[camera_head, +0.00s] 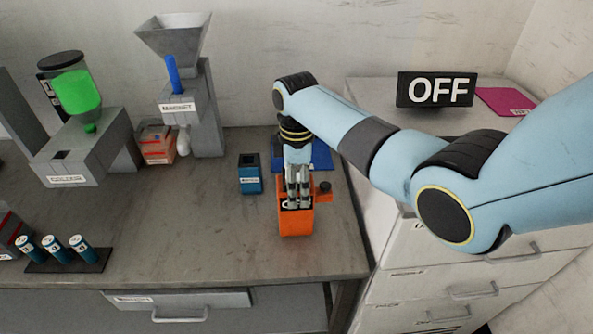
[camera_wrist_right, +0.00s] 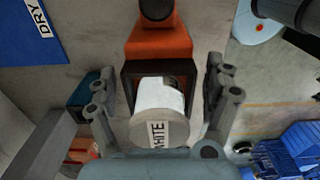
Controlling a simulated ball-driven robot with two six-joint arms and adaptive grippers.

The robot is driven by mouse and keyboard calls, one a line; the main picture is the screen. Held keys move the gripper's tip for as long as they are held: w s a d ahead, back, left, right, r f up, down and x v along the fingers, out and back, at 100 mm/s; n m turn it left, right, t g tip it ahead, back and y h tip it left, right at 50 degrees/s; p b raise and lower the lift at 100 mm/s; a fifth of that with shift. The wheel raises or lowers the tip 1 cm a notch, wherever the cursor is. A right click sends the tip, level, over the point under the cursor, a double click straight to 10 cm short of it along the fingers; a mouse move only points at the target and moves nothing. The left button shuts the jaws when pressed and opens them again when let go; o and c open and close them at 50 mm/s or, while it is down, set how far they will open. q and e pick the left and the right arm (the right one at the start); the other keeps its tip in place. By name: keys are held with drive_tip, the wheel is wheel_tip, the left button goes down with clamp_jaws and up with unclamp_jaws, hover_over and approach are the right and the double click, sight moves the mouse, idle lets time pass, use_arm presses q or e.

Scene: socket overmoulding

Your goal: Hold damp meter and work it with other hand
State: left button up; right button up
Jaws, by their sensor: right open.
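An orange device with a dark opening, which looks like the damp meter (camera_head: 296,224), stands near the front right of the workbench. An orange arm with a dark knob (camera_head: 325,188) sticks out at its right. My right gripper (camera_head: 298,200) points down at its top. In the right wrist view the orange body (camera_wrist_right: 160,42) shows with a black frame. A grey cylinder marked WHITE (camera_wrist_right: 158,130), with a white top, lies between the spread fingers of the right gripper (camera_wrist_right: 163,92). I cannot tell whether the fingers touch anything. My left gripper is in neither view.
A blue box (camera_head: 250,180) stands just left of the meter. A blue mat (camera_head: 322,155) lies behind it. The bench's right edge is close. An OFF sign (camera_head: 436,90) stands on the drawer cabinet (camera_head: 425,262). Batteries-like cylinders (camera_head: 53,248) stand front left.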

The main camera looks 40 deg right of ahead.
drive_tip(key=c, duration=1.3)
drive_tip(key=o, duration=0.6)
drive_tip(key=shift+c, duration=0.2)
drive_tip(key=c, duration=0.5)
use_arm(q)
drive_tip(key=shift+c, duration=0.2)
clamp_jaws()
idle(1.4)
